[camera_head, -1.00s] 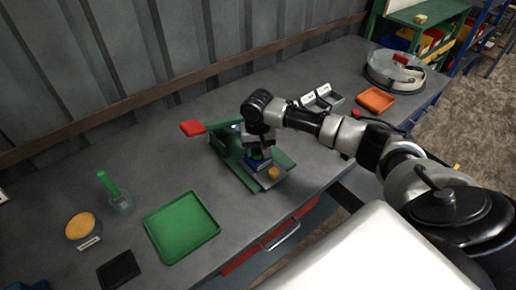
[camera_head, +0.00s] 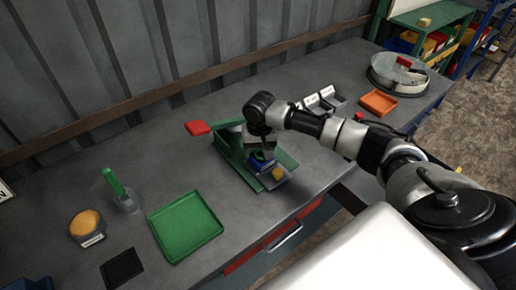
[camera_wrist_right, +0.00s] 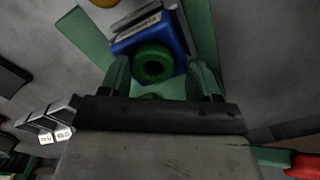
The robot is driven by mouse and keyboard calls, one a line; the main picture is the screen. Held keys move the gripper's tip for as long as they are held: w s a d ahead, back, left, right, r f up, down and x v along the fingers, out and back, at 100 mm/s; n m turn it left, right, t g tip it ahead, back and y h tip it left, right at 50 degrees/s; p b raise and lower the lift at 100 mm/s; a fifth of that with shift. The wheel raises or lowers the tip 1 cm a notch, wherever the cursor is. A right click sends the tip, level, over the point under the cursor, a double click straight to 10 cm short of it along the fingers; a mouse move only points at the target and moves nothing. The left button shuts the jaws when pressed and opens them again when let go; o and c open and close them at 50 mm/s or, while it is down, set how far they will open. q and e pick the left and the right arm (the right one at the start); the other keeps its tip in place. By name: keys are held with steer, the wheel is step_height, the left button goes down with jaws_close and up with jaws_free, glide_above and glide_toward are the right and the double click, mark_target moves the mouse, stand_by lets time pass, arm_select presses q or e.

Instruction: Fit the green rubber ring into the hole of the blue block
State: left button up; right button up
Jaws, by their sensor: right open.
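The blue block (camera_wrist_right: 178,38) sits in the green machine (camera_head: 232,150) on the bench. The green ring (camera_wrist_right: 153,63) shows at the hole in the block's face, with a dark opening in its middle. I cannot tell how deep it sits. My right gripper (camera_wrist_right: 161,74) is open, with one finger on each side of the ring and clear space between. In the head view the right gripper (camera_head: 261,143) hangs just above the block (camera_head: 261,160) and hides the ring. My left gripper is not in view.
A yellow knob (camera_head: 278,173) is in front of the block, and a red-ended lever (camera_head: 198,128) is at the left. A green tray (camera_head: 186,226), an orange tray (camera_head: 378,103) and a round metal machine (camera_head: 398,72) stand on the bench.

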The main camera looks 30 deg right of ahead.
steer(key=shift+s+d+f+b, duration=0.25)
steer(key=shift+s+f+b, duration=0.05)
steer(key=shift+s+f, duration=0.1)
step_height(320, 180, up, 13)
steer(key=b, duration=0.1)
steer(key=shift+w+d+f, duration=0.15)
steer(key=shift+w+f, duration=0.05)
steer(key=shift+w, duration=0.05)
